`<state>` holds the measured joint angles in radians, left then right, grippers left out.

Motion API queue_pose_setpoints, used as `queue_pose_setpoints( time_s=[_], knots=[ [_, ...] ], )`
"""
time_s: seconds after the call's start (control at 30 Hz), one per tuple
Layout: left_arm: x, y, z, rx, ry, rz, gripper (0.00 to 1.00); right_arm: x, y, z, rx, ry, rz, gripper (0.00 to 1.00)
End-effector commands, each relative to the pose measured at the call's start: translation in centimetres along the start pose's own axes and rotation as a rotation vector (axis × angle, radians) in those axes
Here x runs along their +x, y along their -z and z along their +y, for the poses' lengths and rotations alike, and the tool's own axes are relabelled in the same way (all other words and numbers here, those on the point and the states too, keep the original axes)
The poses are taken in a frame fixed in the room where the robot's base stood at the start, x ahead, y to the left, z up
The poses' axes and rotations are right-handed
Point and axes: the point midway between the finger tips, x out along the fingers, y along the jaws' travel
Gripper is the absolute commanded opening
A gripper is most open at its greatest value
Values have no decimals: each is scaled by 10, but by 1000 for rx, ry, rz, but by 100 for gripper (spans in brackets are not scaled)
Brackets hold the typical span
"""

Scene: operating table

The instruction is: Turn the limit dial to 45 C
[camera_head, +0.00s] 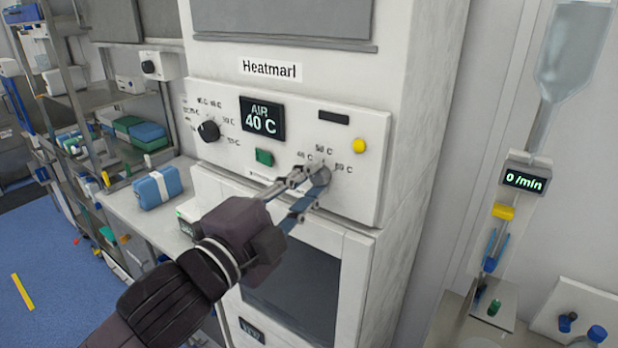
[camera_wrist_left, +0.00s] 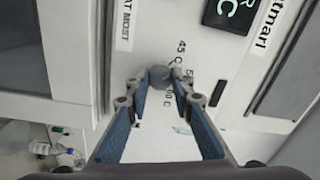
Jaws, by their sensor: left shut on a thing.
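The limit dial is a small grey knob (camera_head: 320,176) at the lower right of the white control panel (camera_head: 358,188), with temperature marks around it, among them 45 C. My left gripper (camera_head: 308,184) is at this knob, its fingers shut on it. In the left wrist view the grey knob (camera_wrist_left: 160,76) sits between the two blue-padded fingertips (camera_wrist_left: 160,86). The fingers partly hide the knob, so its exact pointing direction cannot be told. The display (camera_head: 262,119) reads AIR 40 C. My right gripper is not in view.
A black dial (camera_head: 208,130) with its own scale is at the panel's left. A green button (camera_head: 264,157) is mid-panel and a yellow one (camera_head: 358,146) at the upper right. A dark-windowed door (camera_head: 300,285) lies below. A drip pump (camera_head: 526,178) reading 0 /min hangs at the right.

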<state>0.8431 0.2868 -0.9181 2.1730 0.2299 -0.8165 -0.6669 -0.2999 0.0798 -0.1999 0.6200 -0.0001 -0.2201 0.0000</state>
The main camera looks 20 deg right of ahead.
Motion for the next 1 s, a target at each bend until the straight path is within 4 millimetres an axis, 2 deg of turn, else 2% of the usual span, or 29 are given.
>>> queue_pose_setpoints(
  time_s=[0.4, 0.97, 1.0],
  knots=[
    [0, -1, 0, -196, -1, -14, 0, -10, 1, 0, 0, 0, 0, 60],
    [0, 0, 1, -226, -2, -14, 0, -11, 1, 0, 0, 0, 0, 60],
    [0, 0, 1, -226, -2, -14, 24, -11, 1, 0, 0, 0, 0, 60]
  ],
)
